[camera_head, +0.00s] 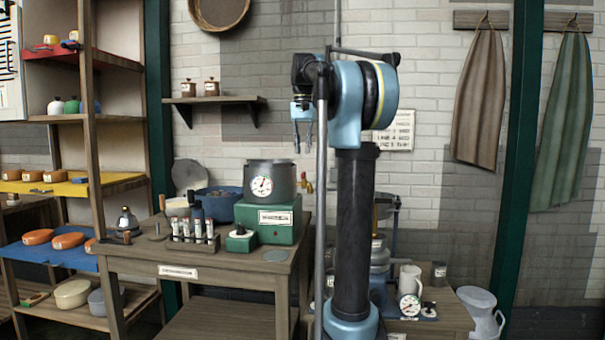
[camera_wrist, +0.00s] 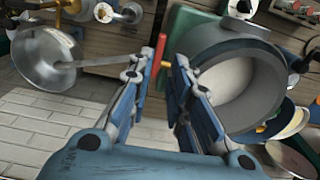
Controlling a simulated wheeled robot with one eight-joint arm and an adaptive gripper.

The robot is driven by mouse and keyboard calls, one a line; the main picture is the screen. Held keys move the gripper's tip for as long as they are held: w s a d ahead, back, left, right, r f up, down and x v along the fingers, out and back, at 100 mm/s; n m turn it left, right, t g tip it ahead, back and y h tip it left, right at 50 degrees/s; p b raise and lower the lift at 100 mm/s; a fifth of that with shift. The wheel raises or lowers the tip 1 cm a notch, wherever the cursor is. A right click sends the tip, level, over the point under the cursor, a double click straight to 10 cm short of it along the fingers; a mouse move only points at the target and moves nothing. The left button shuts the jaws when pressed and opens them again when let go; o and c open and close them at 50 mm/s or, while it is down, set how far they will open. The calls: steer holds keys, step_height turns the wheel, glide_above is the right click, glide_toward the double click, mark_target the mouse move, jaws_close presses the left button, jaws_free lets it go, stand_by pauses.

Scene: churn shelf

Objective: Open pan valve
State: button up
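The grey pan (camera_head: 284,170) with a round dial sits on a green box (camera_head: 252,219) on the wooden bench. Its small valve (camera_head: 306,184), red and brass, sticks out from the pan's right side. In the wrist view I look down into the open pan (camera_wrist: 262,72), with the red valve handle (camera_wrist: 161,48) beside it. My gripper (camera_head: 303,149) points down, above the valve and apart from it in the head view. In the wrist view my gripper (camera_wrist: 161,72) is open and empty, and the valve handle appears between its fingertips.
A small wall shelf (camera_head: 215,100) holds two brown jars, left of my gripper. A blue pot (camera_head: 218,203) and a rack of bottles (camera_head: 192,234) stand left of the pan. A metal bowl (camera_wrist: 45,58) with a long handle is at left in the wrist view.

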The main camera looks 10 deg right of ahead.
mark_target(303, 173)
step_height(303, 173, down, 9)
steer(key=shift+r, duration=0.15)
stand_by(0.4)
jaws_close()
